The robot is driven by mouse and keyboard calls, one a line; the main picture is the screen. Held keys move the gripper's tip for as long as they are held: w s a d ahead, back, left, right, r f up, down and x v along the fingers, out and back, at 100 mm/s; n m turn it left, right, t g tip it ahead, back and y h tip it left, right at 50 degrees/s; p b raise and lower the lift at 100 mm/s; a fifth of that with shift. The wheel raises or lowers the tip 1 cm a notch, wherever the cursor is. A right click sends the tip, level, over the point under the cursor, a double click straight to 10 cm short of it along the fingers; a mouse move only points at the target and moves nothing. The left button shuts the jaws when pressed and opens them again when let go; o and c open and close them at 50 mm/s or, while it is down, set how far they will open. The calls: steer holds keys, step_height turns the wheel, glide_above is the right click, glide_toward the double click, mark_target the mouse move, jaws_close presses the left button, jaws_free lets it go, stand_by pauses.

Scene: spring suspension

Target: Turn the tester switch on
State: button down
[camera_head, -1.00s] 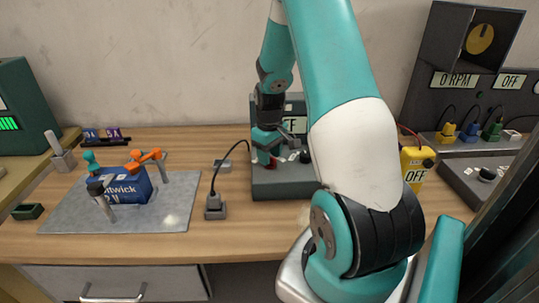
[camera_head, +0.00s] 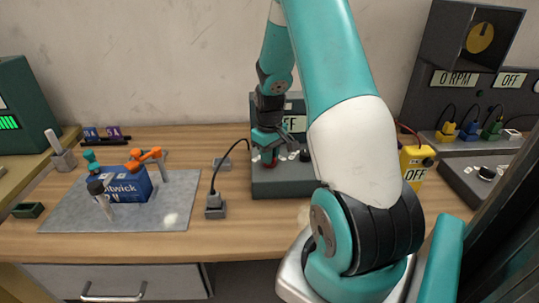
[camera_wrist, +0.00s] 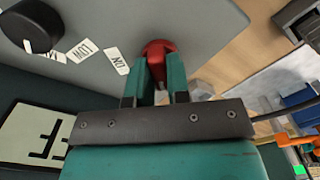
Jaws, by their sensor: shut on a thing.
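The tester (camera_head: 285,184) is a dark grey box on the bench, with an upright back panel whose display (camera_head: 291,124) is partly hidden by my arm and ends in "FF". In the wrist view the display (camera_wrist: 33,134) also shows partly. A red switch (camera_wrist: 157,48) stands on the tester's sloped top, beside a small label reading "ON" (camera_wrist: 117,61). My gripper (camera_wrist: 160,80) is shut on the red switch, with its two teal fingers on either side of it. In the head view my gripper (camera_head: 270,158) covers most of the switch.
A black knob (camera_wrist: 36,27) with a "LOW" label sits near the switch. A black cable runs to a grey plug block (camera_head: 215,206) left of the tester. A blue battery (camera_head: 128,186) lies on a grey mat.

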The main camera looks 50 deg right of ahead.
steer(key=m, duration=0.4)
steer(key=shift+m, duration=0.3)
steer(key=m, duration=0.4)
steer(key=shift+m+p, duration=0.3)
steer(key=shift+p, duration=0.05)
steer(key=m, duration=0.4)
steer(key=shift+m, duration=2)
steer(key=c, duration=1.1)
jaws_free()
steer(key=shift+r, duration=0.15)
step_height(320, 180, up, 17)
steer(key=shift+r+b, duration=0.1)
steer(key=shift+b, duration=0.5)
